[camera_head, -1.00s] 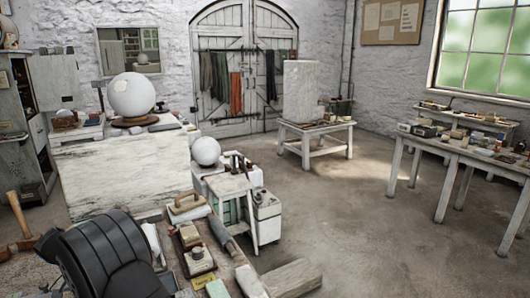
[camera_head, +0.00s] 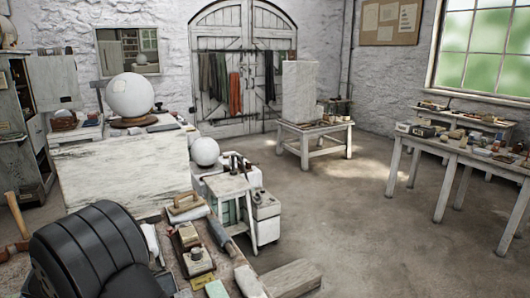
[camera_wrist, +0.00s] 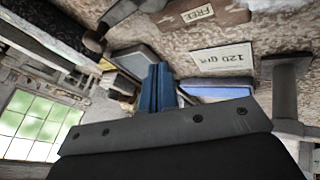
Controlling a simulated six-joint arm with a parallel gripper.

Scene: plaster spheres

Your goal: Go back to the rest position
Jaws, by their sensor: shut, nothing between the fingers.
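My gripper (camera_wrist: 159,70) shows in the wrist view as two blue fingers pressed together, with nothing between them. Behind them is the grey plate of my wrist. The gripper itself is not visible in the head view, where only a black rounded part of my arm shows at the lower left. A large white plaster sphere (camera_head: 130,95) rests on a brown round base on a pale marble-like block (camera_head: 120,170). A smaller white sphere (camera_head: 205,151) sits lower, to its right.
A bench (camera_head: 240,272) with tools and a wooden float (camera_head: 187,204) lies beside my arm. A table with a white block (camera_head: 300,90) stands farther back.

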